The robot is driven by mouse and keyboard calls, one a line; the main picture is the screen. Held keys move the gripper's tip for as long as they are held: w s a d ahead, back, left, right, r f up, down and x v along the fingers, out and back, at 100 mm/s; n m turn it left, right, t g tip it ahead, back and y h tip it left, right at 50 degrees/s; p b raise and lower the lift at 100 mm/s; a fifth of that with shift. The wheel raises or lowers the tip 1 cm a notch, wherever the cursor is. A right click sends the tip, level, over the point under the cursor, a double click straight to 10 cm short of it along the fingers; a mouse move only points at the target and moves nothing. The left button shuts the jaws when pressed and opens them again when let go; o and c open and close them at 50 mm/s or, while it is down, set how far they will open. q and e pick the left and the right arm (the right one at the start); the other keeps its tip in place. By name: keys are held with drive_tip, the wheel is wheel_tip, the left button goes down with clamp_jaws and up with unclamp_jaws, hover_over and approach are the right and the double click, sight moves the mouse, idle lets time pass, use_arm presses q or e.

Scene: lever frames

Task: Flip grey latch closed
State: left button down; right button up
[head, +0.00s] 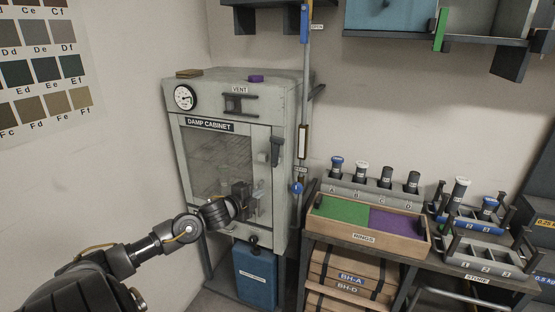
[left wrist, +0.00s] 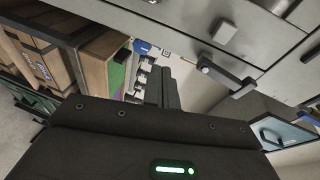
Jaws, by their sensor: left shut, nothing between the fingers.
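A pale grey damp cabinet (head: 290,200) stands against the wall with its glazed door facing me. A dark grey latch handle (head: 276,151) sits at the right edge of the door and hangs roughly downward. In the left wrist view a dark bar handle (left wrist: 226,74) stands out from the pale cabinet front; I cannot tell whether it is the same latch. My left gripper (head: 258,203) is shut and empty in front of the lower door, below and left of the latch, apart from it. Its dark fingers also show in the left wrist view (left wrist: 161,88). My right gripper is out of view.
A vertical pipe (head: 304,100) with a blue knob (head: 296,188) runs close beside the cabinet's right side. A bench with a rings tray (head: 366,239) and racks stands to the right. A blue bin (head: 256,275) sits below the cabinet. Shelves hang at the upper right.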

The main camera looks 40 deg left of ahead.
sight(277, 154)
use_arm(q)
drive_tip(key=d+r+m+t+h, duration=0.2)
drive_tip(key=d+r+m, duration=0.2)
drive_tip(key=r, duration=0.8)
drive_tip(key=shift+s+d, duration=0.25)
drive_tip(key=shift+d, duration=0.4)
drive_tip(key=w+a+p, duration=0.1)
drive_tip(key=w+p, duration=0.1)
drive_tip(key=w, duration=0.1)
drive_tip(key=w+a+p, duration=0.1)
drive_tip(key=w+p, duration=0.1)
drive_tip(key=w+a+p, duration=0.1)
drive_tip(key=w+p, duration=0.1)
drive_tip(key=w, duration=0.1)
drive_tip(key=shift+w+a, duration=0.25)
drive_tip(key=shift+w, duration=0.05)
drive_tip(key=shift+a, duration=0.2)
